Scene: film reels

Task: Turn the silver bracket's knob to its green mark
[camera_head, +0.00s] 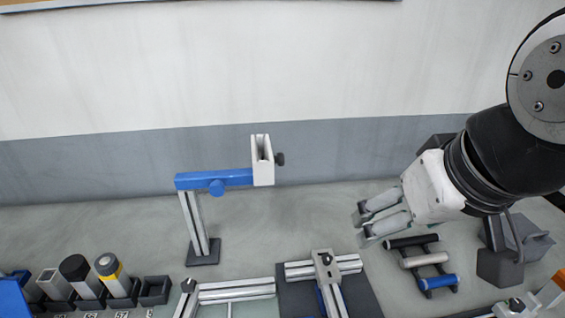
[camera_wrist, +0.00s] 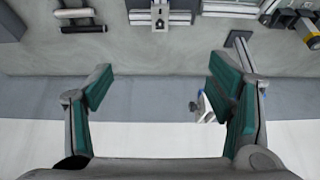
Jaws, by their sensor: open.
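The silver bracket (camera_head: 262,172) is an upright, open-topped channel at the right end of a blue arm (camera_head: 225,177) on a post. Its dark knob (camera_head: 280,159) sticks out on the right side. In the wrist view the bracket (camera_wrist: 207,108) is partly hidden behind the right-hand finger, and the small dark knob (camera_wrist: 194,106) shows between the fingers. No green mark can be made out. My gripper (camera_head: 360,225) is open and empty, to the right of the bracket and apart from it; its spread fingers also show in the wrist view (camera_wrist: 160,70).
An aluminium frame (camera_head: 325,262) stands on a dark plate below. A rack with rollers (camera_head: 425,259) lies below my gripper. Several holders (camera_head: 154,291) stand front left. The space between bracket and gripper looks clear.

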